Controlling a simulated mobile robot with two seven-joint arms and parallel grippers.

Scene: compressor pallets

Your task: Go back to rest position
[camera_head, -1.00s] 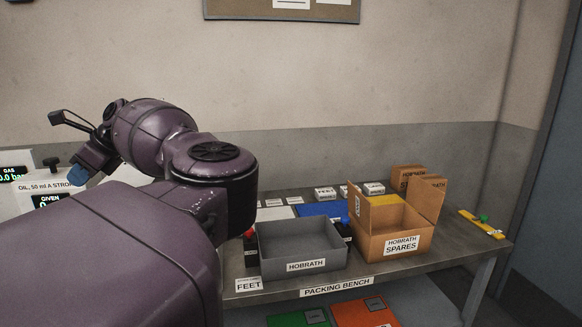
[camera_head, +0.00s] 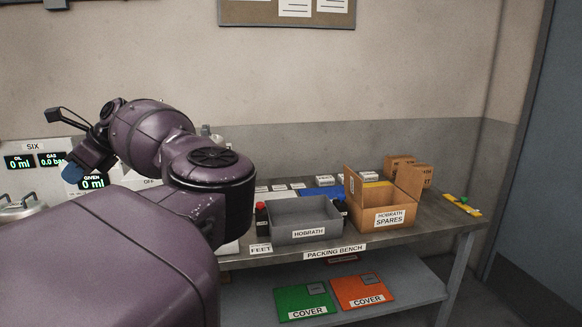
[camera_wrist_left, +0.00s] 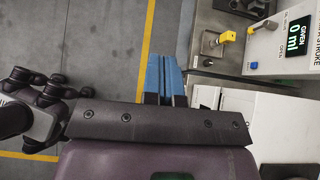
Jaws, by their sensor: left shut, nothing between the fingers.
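My left arm comes in from the left in the head view and fills much of the lower left. My left gripper (camera_head: 76,170) is small at the far left, its blue fingertips in front of the machine with the displays. In the left wrist view the blue fingers (camera_wrist_left: 163,75) are pressed together with nothing between them, above the floor and beside the machine's edge. My right gripper is in neither view.
A packing bench (camera_head: 425,232) stands at the right with a grey HOBRATH bin (camera_head: 308,234) and an open cardboard SPARES box (camera_head: 392,218). Green (camera_head: 303,301) and orange (camera_head: 360,291) COVER items lie on its lower shelf. A machine with displays (camera_head: 35,162) is at left. Yellow lines (camera_wrist_left: 147,50) mark the open floor.

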